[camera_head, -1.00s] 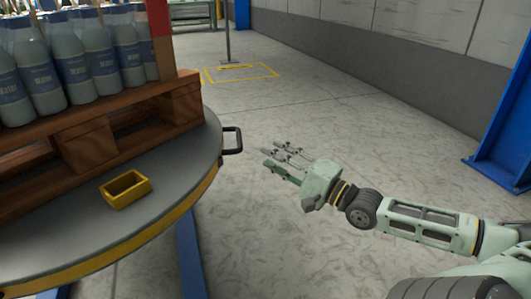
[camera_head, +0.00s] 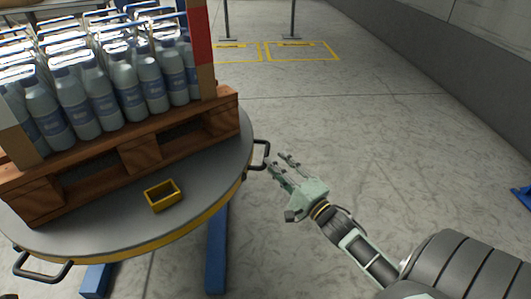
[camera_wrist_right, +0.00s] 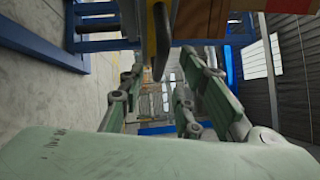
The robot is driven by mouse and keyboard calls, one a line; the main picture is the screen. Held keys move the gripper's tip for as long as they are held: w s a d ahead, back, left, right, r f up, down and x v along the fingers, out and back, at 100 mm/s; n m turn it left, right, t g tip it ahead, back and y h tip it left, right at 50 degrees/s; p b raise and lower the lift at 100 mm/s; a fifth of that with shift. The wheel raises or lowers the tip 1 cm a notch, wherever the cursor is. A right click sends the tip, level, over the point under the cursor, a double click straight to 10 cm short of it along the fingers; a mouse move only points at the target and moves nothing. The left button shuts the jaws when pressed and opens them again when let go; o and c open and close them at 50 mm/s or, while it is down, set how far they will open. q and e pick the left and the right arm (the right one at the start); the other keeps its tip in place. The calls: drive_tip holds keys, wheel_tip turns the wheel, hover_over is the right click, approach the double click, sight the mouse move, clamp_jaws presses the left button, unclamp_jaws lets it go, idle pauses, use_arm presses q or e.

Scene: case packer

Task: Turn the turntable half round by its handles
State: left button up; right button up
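The turntable (camera_head: 110,228) is a round grey disc with a yellow rim, at the left in the head view. One dark handle (camera_head: 264,157) sticks out from its right edge, and another handle (camera_head: 42,272) from its front left edge. My right gripper (camera_head: 279,163) is open, with its fingertips just right of the right handle. In the right wrist view, a dark handle (camera_wrist_right: 160,60) shows ahead between the two spread fingers (camera_wrist_right: 155,95); contact cannot be told. My left gripper is out of view.
A wooden pallet (camera_head: 140,160) loaded with several blue-labelled bottles (camera_head: 100,95) stands on the turntable. A small yellow box (camera_head: 162,195) lies on the disc's front part. Blue legs (camera_head: 216,250) stand below.

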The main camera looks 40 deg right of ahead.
sight(266, 154)
drive_tip(key=w, duration=0.2)
drive_tip(key=w+b, duration=0.1)
drive_tip(key=w, duration=0.2)
drive_tip(key=shift+w+a+r+b, duration=0.1)
drive_tip(key=shift+w+r+b, duration=0.25)
drive_tip(key=shift+r+b, duration=0.05)
drive_tip(key=shift+c, duration=0.7)
drive_tip(key=c, duration=0.5)
clamp_jaws()
drive_tip(key=shift+s+f, duration=0.1)
drive_tip(key=shift+f, duration=0.05)
